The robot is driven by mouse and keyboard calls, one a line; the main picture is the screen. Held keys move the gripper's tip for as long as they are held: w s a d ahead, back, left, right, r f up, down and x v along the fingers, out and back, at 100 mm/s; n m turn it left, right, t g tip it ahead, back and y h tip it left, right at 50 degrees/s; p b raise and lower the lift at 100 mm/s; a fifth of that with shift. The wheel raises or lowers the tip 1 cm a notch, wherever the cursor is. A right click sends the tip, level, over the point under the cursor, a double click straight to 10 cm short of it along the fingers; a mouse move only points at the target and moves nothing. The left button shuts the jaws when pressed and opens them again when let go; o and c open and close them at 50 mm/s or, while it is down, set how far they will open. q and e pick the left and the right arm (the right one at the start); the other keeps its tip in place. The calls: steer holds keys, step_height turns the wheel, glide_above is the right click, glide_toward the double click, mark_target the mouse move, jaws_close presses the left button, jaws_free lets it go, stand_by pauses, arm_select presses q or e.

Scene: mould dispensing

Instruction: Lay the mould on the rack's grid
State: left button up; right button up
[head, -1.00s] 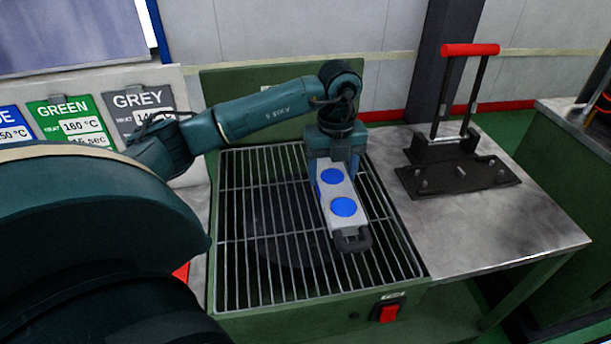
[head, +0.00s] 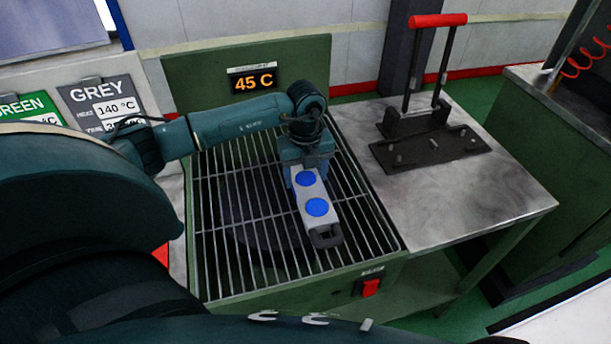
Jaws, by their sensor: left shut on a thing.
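The mould (head: 318,220) is a grey block with two round blue fills on top and a dark handle at its near end. My left gripper (head: 305,168) is shut on the mould's far end, coming down from above. The mould is over the right half of the rack's grid (head: 220,240), a set of metal bars in a green frame. I cannot tell whether its underside touches the bars. My right gripper is not in view.
A press with a red handle (head: 437,20) stands on the metal table (head: 450,200) to the right. A red switch (head: 371,287) is on the rack's front. A display (head: 253,80) behind the grid reads 45 C. The grid's left half is free.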

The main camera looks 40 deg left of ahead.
arm_select(q)
steer(key=shift+f, duration=0.5)
steer(key=shift+w+f, duration=0.1)
steer(key=shift+f, duration=0.1)
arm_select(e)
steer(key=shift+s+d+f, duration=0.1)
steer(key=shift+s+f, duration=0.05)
arm_select(q)
steer(key=o, duration=1.1)
steer(key=shift+f, duration=0.25)
steer(key=o, duration=0.5)
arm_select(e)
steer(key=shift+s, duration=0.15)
arm_select(q)
steer(key=shift+r, duration=0.15)
